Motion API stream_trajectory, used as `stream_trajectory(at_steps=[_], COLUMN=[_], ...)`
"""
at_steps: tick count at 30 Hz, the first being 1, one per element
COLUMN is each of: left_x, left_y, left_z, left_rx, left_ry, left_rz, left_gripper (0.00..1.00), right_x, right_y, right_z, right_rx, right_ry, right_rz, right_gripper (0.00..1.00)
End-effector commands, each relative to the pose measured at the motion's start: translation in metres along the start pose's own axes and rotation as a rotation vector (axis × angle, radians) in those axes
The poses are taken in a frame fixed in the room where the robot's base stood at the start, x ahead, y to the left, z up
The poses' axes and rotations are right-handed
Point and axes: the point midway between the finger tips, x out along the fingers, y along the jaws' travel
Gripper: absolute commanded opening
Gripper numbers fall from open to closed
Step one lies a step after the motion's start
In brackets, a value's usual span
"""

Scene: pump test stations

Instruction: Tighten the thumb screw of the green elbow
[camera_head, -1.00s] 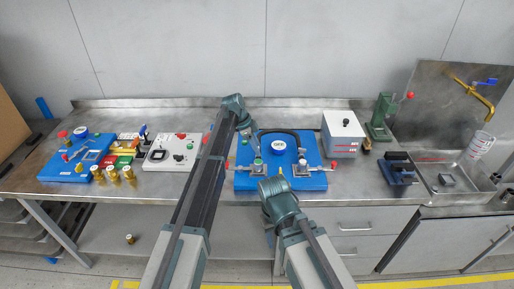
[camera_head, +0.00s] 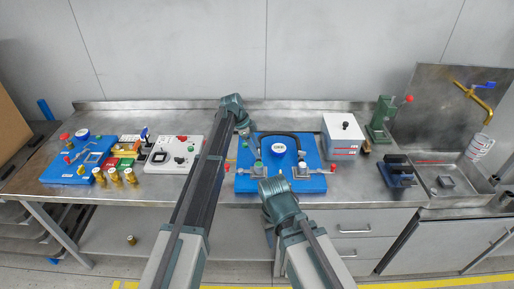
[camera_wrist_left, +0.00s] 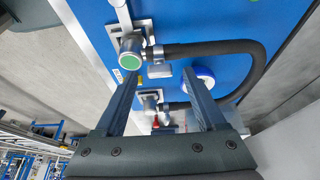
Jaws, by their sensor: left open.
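The green-capped elbow (camera_wrist_left: 130,62) sits in a metal fitting on the blue pump board (camera_wrist_left: 225,30), with a black hose running from beside it. In the head view a green cap (camera_head: 258,163) shows at the left of the blue board (camera_head: 310,182). My left gripper (camera_wrist_left: 160,78) is open and empty. In the wrist view its left finger is just below the green cap, apart from it as far as I can tell. In the head view my left gripper (camera_head: 244,130) is at the board's back left corner. The thumb screw cannot be made out clearly.
A round blue-and-white gauge (camera_head: 278,146) and the black hose arch (camera_head: 293,134) stand on the board. A white control box (camera_head: 172,154) is to the left, a white box (camera_head: 342,135) to the right. Bare bench lies behind the board.

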Motion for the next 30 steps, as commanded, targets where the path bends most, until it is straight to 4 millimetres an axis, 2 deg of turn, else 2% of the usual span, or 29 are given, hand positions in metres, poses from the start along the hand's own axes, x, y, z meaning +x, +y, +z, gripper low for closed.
stream_trajectory(at_steps=[1,18,24,30], left_x=[-0.012,-0.102,-0.12,-0.121], left_y=[0.0,0.0,0.0,0.0], left_z=[-0.002,-0.003,-0.002,0.0], left_rx=[-0.001,0.0,0.001,0.001], left_ry=[0.0,0.0,0.0,0.0], left_rz=[0.0,0.0,0.0,0.0], left_gripper=[0.72,0.72,0.72,0.72], right_x=[-0.012,-0.095,-0.111,-0.111], right_y=[0.001,0.009,0.01,0.01], right_z=[0.001,0.006,0.006,0.006], right_rx=[0.0,0.003,0.008,0.009], right_ry=[0.0,0.0,0.0,0.0], right_rz=[0.0,-0.001,-0.002,-0.002], right_gripper=[0.5,0.5,0.5,0.5])
